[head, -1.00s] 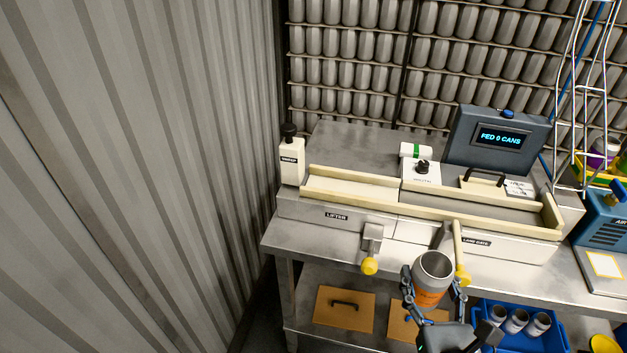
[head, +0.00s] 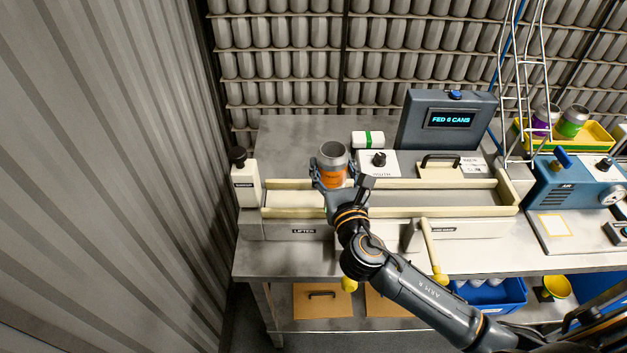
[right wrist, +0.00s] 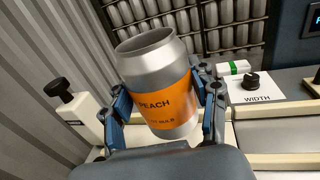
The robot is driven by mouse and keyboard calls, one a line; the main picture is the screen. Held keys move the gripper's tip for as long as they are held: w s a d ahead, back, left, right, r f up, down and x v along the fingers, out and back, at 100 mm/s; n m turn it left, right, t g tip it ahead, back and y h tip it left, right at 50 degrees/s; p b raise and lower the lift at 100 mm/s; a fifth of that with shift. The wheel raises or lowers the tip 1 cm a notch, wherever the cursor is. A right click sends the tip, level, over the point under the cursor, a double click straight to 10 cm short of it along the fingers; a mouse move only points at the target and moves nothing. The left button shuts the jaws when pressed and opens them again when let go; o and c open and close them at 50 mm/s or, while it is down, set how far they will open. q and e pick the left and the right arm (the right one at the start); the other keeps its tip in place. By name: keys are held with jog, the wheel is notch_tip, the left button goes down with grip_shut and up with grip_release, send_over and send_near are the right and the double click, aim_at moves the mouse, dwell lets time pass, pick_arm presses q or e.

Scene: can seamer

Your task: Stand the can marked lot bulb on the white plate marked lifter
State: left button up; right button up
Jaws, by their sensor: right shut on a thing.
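The can (head: 332,160) is silver and open-topped, with an orange label. In the right wrist view the can (right wrist: 160,90) reads "PEACH", with a smaller line below that seems to end in "BULB". My right gripper (head: 331,176) is shut on it, one finger on each side, and holds it upright or slightly tilted over the lane. The part marked LIFTER (head: 304,231) is the left front of the machine. A pale plate surface (head: 290,199) shows between the rails left of the can. Whether the can touches anything beneath is hidden by my gripper. My left gripper is not in view.
Cream rails (head: 440,211) run along the lane. A white post with a black knob (head: 243,178) stands at its left end. A WIDTH knob (head: 379,159) and the display (head: 450,119) are behind. A yellow-knobbed lever (head: 432,255) hangs in front. A corrugated wall is at left.

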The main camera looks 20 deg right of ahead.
jog(key=w+a+f, duration=0.1)
jog(key=f, duration=0.2)
jog(key=w+a+f, duration=0.1)
jog(key=f, duration=0.2)
jog(key=w+f, duration=0.2)
jog(key=f, duration=0.1)
jog(key=shift+w+a+b, duration=0.1)
jog(key=shift+a+b, duration=0.25)
jog(key=shift+a, duration=0.05)
jog(key=shift+f, duration=0.1)
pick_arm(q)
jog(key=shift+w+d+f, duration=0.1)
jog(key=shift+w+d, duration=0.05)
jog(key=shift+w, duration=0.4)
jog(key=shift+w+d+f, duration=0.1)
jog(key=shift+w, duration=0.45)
pick_arm(e)
jog(key=shift+f, duration=0.2)
jog(key=o, duration=0.8)
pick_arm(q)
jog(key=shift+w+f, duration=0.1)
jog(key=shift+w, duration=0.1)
